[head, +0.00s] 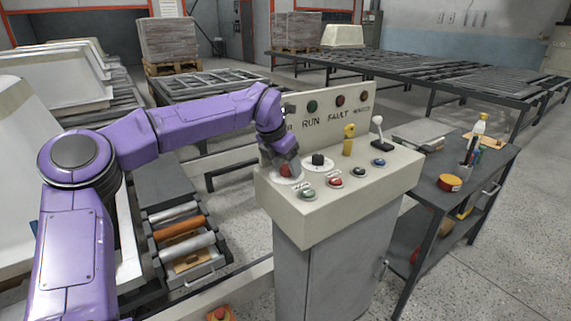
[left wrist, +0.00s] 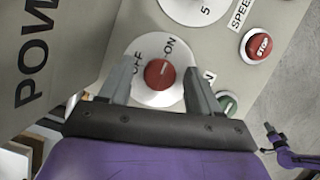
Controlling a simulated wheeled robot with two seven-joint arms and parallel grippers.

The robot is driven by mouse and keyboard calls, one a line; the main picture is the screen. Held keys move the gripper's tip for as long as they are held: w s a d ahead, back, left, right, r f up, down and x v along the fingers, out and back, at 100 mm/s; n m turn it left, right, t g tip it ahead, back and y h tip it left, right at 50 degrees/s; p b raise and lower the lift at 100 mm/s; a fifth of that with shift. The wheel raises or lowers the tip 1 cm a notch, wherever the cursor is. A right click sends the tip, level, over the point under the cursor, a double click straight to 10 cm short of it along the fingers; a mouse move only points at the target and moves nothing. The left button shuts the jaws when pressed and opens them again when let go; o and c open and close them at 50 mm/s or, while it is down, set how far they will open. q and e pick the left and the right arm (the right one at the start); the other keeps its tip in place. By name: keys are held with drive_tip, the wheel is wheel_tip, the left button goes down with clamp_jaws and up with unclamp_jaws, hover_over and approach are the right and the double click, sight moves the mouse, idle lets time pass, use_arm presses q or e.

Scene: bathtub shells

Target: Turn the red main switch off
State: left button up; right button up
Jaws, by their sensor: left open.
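The red main switch (left wrist: 159,74) is a round red knob on a white disc marked OFF and ON in the left wrist view. Its white pointer line slants toward the ON label. In the head view the red knob (head: 285,171) shows at the left end of the console top, partly covered by my gripper. My left gripper (left wrist: 158,86) is open, with one finger on each side of the knob and visible gaps between. It comes down over the switch in the head view (head: 287,163).
The console (head: 330,215) also carries a black dial (head: 318,160), green (head: 308,194) and red (head: 335,182) buttons, a yellow handle (head: 348,140) and a lever (head: 378,130). The upright lamp panel (head: 328,108) stands behind. A dark workbench (head: 440,190) is at right.

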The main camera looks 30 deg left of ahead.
use_arm(q)
drive_tip(key=shift+c, duration=0.3)
drive_tip(key=c, duration=1)
